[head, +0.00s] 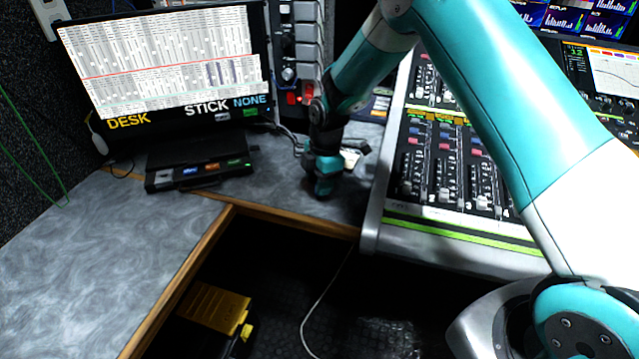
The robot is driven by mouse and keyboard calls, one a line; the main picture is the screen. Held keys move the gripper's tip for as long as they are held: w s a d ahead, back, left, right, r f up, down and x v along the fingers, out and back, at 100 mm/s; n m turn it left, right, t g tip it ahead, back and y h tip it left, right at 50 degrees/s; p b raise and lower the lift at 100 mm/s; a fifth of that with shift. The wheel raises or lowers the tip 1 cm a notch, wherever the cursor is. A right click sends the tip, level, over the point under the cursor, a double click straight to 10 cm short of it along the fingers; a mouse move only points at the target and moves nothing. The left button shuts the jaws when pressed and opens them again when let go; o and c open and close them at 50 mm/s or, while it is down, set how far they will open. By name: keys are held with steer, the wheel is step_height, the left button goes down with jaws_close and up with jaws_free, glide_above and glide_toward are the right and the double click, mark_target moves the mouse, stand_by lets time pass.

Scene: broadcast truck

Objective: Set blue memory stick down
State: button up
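My gripper (323,187) points down over the grey desk, close to its surface, left of the mixing console. Its fingertips are small and dark here, so I cannot tell whether they are open, shut or holding something. I cannot make out a blue memory stick for certain; the gripper may hide it. A small pale object (351,158) lies on the desk just right of the gripper. A black holder (200,182) with several small coloured labels, one of them blue, sits left of the gripper in front of the screen.
The screen (165,60) reads "DESK" and "STICK NONE". The mixing console (445,165) stands right of the gripper. Cables lie behind the gripper. The desk's left part (90,255) is clear. A wooden edge (290,218) borders a dark floor gap with a yellow-topped case (215,306).

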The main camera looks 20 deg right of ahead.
steer(key=s+r+m, duration=0.1)
steer(key=s+r, duration=0.1)
steer(key=r, duration=0.6)
steer(key=s+r+m, duration=0.1)
steer(key=s+r, duration=0.2)
steer(key=r, duration=0.6)
steer(key=s+a+r+m+y, duration=0.1)
steer(key=s+r+m, duration=0.1)
steer(key=s, duration=0.6)
steer(key=s+a+r+m+y, duration=0.1)
steer(key=s+a+r+m, duration=0.1)
steer(key=s+m, duration=0.3)
steer(key=s+a+r+m, duration=0.1)
steer(key=s+r+m, duration=0.2)
steer(key=s, duration=1)
steer(key=shift+a+r+m+y, duration=0.2)
steer(key=shift+r+m+y, duration=0.2)
steer(key=shift+r, duration=0.1)
steer(key=shift+d, duration=0.1)
